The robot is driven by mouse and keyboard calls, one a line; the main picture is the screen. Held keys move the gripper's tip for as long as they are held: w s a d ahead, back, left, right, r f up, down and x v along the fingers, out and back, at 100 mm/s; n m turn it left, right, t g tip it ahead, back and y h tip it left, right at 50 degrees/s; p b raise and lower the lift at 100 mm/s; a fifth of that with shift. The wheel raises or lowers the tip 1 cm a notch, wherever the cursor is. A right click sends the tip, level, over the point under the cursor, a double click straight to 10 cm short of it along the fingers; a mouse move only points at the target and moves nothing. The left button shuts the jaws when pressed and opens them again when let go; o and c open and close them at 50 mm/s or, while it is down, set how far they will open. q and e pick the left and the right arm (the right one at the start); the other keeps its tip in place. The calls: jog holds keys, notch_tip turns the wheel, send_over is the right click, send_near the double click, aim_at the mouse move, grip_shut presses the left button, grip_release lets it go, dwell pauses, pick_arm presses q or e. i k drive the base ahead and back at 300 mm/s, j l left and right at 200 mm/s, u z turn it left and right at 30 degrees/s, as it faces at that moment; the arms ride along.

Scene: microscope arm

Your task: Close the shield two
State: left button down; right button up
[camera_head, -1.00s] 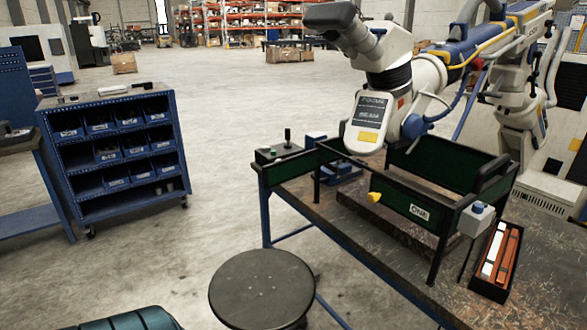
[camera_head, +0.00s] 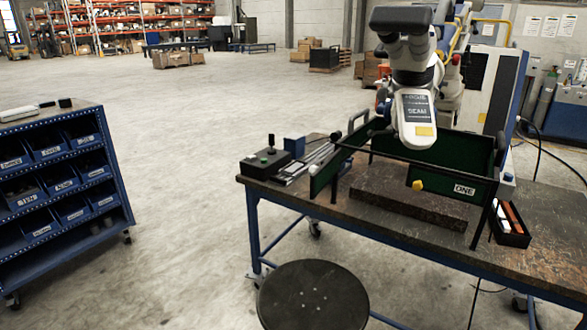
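A black-framed enclosure with green shield panels stands on the workbench (camera_head: 400,232). The front right panel (camera_head: 450,187) bears the label ONE and a yellow knob (camera_head: 417,185). Another green panel (camera_head: 328,174) stands at the left side, swung outward at an angle. A green back panel (camera_head: 468,150) shows behind. No label reading TWO can be made out. The white microscope head (camera_head: 414,115) hangs over the enclosure and covers part of it. A dark slab (camera_head: 412,203) lies inside. Neither of my grippers is in view.
A round dark stool (camera_head: 313,298) stands in front of the bench. A control box with a joystick (camera_head: 265,162) sits at the bench's left end. A black tray (camera_head: 511,226) lies at the right. A blue bin cart (camera_head: 62,185) stands left, with clear floor between.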

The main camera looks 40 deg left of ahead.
aim_at(320, 177)
jog(key=j+z, duration=0.2)
jog(key=j, duration=1.25)
jog(key=k+j+z, duration=0.15)
jog(key=j, duration=1.3)
jog(key=i, duration=0.1)
